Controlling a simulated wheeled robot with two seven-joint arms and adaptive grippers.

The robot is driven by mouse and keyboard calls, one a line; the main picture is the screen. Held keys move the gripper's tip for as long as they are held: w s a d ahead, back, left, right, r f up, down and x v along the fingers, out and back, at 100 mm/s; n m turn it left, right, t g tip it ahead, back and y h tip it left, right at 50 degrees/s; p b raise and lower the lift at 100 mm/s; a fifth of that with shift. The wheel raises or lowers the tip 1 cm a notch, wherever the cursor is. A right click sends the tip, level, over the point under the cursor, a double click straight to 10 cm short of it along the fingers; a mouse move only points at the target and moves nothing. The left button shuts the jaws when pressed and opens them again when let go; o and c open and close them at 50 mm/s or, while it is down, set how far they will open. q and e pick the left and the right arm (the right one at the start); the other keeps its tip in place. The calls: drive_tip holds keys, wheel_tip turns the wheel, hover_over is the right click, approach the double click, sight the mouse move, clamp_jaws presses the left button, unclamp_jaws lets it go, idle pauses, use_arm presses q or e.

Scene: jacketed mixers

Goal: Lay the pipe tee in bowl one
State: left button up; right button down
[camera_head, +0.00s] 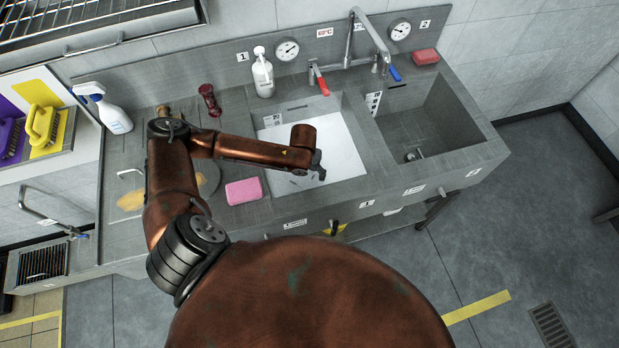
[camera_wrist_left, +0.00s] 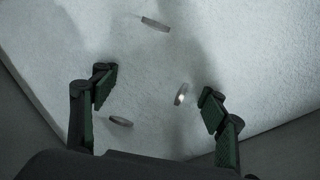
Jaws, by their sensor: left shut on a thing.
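Bowl one (camera_head: 300,109) is the left basin of the grey sink, with a 1 label behind it, and a white foam-like surface (camera_head: 340,150) fills it. My left gripper (camera_head: 318,169) is over this surface, pointing down. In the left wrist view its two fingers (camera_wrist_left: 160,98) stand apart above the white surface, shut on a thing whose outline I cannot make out. Small grey metallic pieces show there, one between the fingers (camera_wrist_left: 181,94). I cannot tell whether they belong to the pipe tee; its body is not clearly visible. My right gripper is not in view.
A tap (camera_head: 352,40) with red and blue levers stands behind the basins. A pink sponge (camera_head: 244,191) lies left of bowl one. A soap bottle (camera_head: 263,75), a spray bottle (camera_head: 113,115) and a red block (camera_head: 425,57) stand around.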

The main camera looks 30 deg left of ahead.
use_arm(q)
drive_tip(key=shift+w+f, duration=0.1)
drive_tip(key=shift+f, duration=0.75)
wheel_tip(320, 180, down, 3)
drive_tip(key=shift+f+b, duration=0.1)
drive_tip(key=shift+b, duration=0.25)
drive_tip(key=o, duration=1.1)
drive_tip(key=shift+f, duration=0.1)
drive_tip(key=o, duration=0.4)
drive_tip(key=shift+o, duration=0.2)
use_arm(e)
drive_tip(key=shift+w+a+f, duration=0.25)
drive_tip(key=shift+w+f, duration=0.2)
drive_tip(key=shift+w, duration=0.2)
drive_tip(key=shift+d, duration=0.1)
